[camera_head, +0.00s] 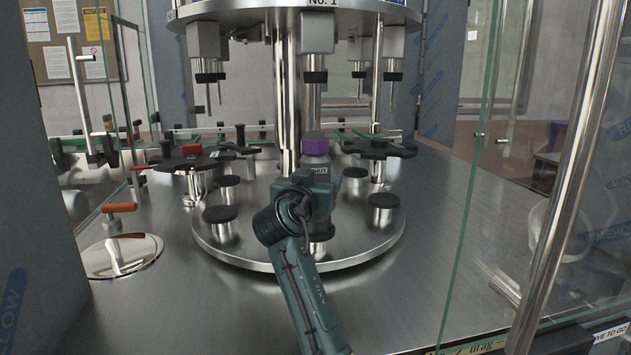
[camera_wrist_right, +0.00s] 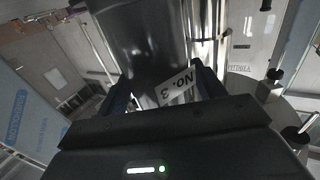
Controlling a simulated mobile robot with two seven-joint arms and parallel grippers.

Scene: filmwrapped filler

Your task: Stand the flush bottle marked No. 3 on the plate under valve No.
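The flush bottle (camera_head: 316,152) has a purple cap, a grey body and a pale label. It stands about upright in the middle of the head view, above the front of the round steel turntable (camera_head: 270,258). In the right wrist view the bottle (camera_wrist_right: 150,45) shows a label reading No. 3. My right gripper (camera_head: 318,188) is around its body, one finger on each side, and looks shut on it. A dark round plate (camera_head: 321,231) is below the gripper, partly hidden; I cannot tell whether the bottle touches it. A valve (camera_head: 315,76) hangs above, under the sign No. 1 (camera_head: 322,3). My left gripper is not in view.
More black plates on posts stand left (camera_head: 220,213) and right (camera_head: 383,200). Black star-shaped holders (camera_head: 379,149) are behind. A lid with an orange handle (camera_head: 120,237) lies left. Glass panels (camera_head: 465,215) flank both sides. The steel deck front right is clear.

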